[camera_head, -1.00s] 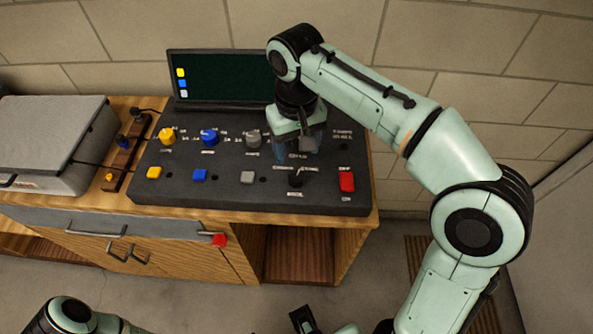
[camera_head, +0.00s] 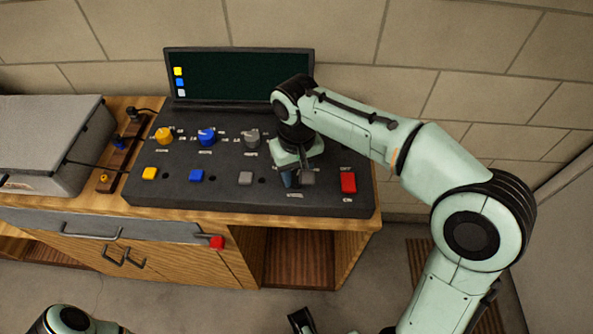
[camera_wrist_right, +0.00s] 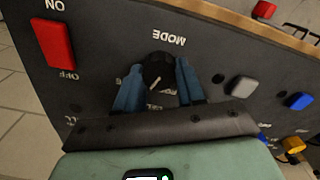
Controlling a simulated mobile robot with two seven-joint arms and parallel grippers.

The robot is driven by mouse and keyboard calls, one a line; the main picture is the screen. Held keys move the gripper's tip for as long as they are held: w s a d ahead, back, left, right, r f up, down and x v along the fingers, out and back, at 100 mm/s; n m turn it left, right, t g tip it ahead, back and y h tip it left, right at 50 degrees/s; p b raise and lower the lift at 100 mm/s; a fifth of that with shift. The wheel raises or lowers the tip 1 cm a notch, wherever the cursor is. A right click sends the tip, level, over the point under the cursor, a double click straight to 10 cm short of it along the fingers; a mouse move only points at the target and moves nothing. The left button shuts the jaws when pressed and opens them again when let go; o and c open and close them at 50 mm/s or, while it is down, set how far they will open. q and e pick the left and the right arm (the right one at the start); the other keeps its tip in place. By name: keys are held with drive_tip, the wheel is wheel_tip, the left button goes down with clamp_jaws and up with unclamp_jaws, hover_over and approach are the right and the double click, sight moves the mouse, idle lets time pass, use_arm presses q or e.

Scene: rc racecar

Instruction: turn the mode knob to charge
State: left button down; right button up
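The black mode knob (camera_wrist_right: 158,72) sits on the dark sloping control panel (camera_head: 222,179), below the upside-down MODE label in the right wrist view. A light mark shows on the knob, but the labels around it are partly hidden, so I cannot read its setting. My right gripper (camera_wrist_right: 159,82) has its two blue fingers low over the panel, one on each side of the knob. Whether they press on it is unclear. In the head view, the right gripper (camera_head: 298,178) covers the knob.
A red switch (camera_head: 348,182) stands close to the right of the gripper. A grey button (camera_head: 245,178), blue button (camera_head: 197,176) and yellow button (camera_head: 149,173) lie to its left. Yellow, blue and grey knobs (camera_head: 251,138) line the back, before a dark screen (camera_head: 240,75).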

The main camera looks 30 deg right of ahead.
drive_tip(key=c, duration=0.3)
drive_tip(key=shift+n+p, duration=0.6)
drive_tip(key=shift+n, duration=0.1)
drive_tip(key=shift+r+n+p, duration=0.1)
drive_tip(key=shift+n+p, duration=0.55)
drive_tip(key=shift+n, duration=0.55)
drive_tip(key=shift+n+p, duration=0.85)
drive_tip(key=shift+n, duration=1.05)
